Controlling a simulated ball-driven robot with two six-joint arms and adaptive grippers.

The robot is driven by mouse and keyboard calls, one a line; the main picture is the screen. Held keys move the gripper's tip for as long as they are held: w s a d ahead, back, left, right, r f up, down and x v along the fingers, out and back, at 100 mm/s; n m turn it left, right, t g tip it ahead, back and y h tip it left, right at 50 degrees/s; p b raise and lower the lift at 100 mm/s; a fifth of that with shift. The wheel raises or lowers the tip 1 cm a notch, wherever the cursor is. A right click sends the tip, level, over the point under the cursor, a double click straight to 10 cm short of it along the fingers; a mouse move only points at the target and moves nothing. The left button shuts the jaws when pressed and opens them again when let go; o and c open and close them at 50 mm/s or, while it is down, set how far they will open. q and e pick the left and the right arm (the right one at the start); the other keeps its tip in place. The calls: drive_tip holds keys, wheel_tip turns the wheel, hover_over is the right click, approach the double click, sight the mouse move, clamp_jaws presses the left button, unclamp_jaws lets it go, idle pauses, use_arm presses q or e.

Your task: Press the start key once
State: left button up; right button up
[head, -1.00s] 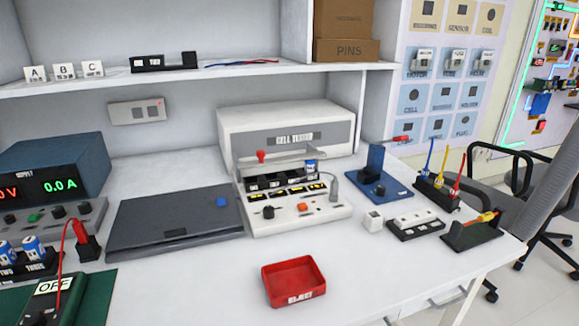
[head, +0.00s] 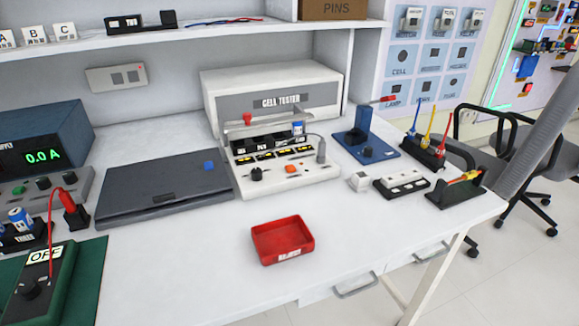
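The white cell tester (head: 272,92) stands at the back middle of the bench in the head view. Its sloping front panel carries an orange key (head: 291,169), a black knob (head: 256,174) and several small yellow-lit displays. Lettering on the orange key is too small to read, so I cannot tell whether it is the start key. A slot row with a red-knobbed bar (head: 247,119) and a blue-and-white cell (head: 298,128) sits above the panel. Neither of my grippers shows in the view.
An empty-looking red tray (head: 282,240) lies in front of the tester. A dark flat case (head: 160,192) and the supply (head: 42,140) stand to the left. A blue stand (head: 364,140) and small racks (head: 401,183) are to the right.

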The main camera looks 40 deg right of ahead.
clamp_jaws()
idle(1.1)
